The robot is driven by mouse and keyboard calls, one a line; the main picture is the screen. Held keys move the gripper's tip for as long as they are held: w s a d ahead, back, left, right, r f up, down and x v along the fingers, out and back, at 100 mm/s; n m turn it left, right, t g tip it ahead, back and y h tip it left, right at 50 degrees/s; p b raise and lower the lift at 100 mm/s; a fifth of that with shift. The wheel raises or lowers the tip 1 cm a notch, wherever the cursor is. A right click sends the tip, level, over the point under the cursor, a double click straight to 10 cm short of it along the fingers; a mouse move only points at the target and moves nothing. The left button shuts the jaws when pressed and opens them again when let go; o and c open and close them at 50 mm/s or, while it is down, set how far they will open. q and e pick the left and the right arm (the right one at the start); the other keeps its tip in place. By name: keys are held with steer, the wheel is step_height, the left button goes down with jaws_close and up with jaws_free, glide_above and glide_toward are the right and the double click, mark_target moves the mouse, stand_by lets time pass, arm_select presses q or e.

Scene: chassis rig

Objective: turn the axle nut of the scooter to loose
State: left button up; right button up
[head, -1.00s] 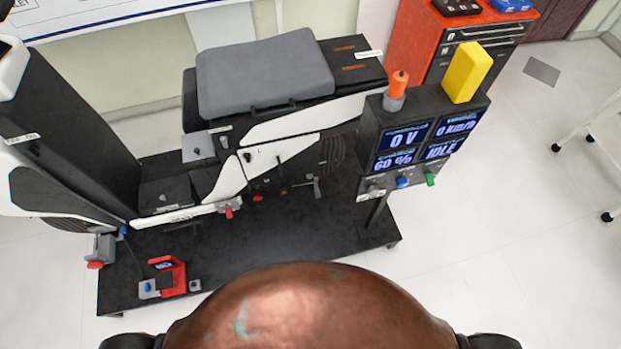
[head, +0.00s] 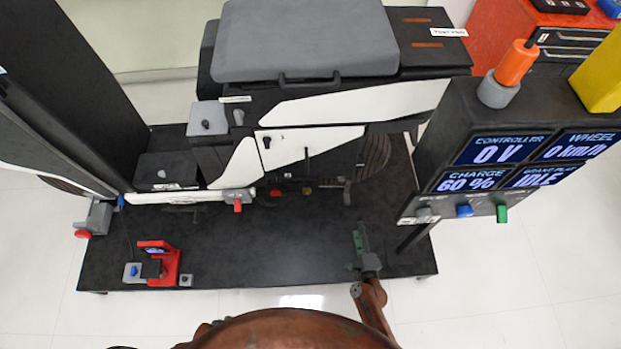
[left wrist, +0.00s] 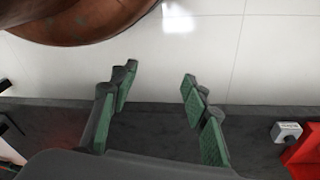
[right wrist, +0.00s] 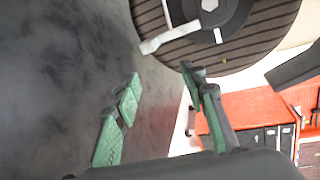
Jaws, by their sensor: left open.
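The scooter (head: 330,105) stands on a dark platform; its striped rear wheel (head: 375,165) is partly hidden in the head view. In the right wrist view the wheel (right wrist: 262,30) is large at the top. A pale hexagonal part, apparently the axle nut (right wrist: 209,5), sits at its hub, cut by the top edge. A pale lever (right wrist: 165,40) extends from the hub area. My right gripper (right wrist: 160,75) is open and empty, short of the wheel; it also shows above the platform's front edge in the head view (head: 359,245). My left gripper (left wrist: 159,75) is open and empty.
A display post (head: 505,150) stands right of the wheel, its screens reading 0 V and IDLE. A red stand (head: 165,265) sits at the platform's front left. The dark platform (head: 260,245) is clear in the middle. A red cabinet (head: 495,30) is behind.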

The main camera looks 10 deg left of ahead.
mark_target(342, 178)
arm_select(q)
step_height(342, 178, up, 6)
steer(key=w+d+b, duration=0.1)
steer(key=w+b, duration=0.1)
steer(key=b, duration=0.3)
steer(key=shift+w+d+f+t+h+b, duration=0.45)
steer(key=shift+w+d+f, duration=0.2)
steer(key=shift+w, duration=0.25)
steer(key=shift+w+d+f+t+h+b, duration=0.3)
steer(key=shift+w+d+f+t, duration=0.3)
steer(key=shift+w, duration=0.25)
arm_select(e)
steer(key=w+a+r+m+t, duration=0.1)
steer(key=w+a+r+m, duration=0.2)
steer(key=w, duration=0.4)
steer(key=w+a+r+m+t, duration=0.2)
steer(key=w+a+r+m, duration=0.2)
steer(key=w+a, duration=0.2)
steer(key=shift+x, duration=1.3)
steer(key=shift+d+r, duration=0.1)
steer(key=shift+d, duration=0.05)
steer(key=shift+c, duration=0.6)
jaws_close()
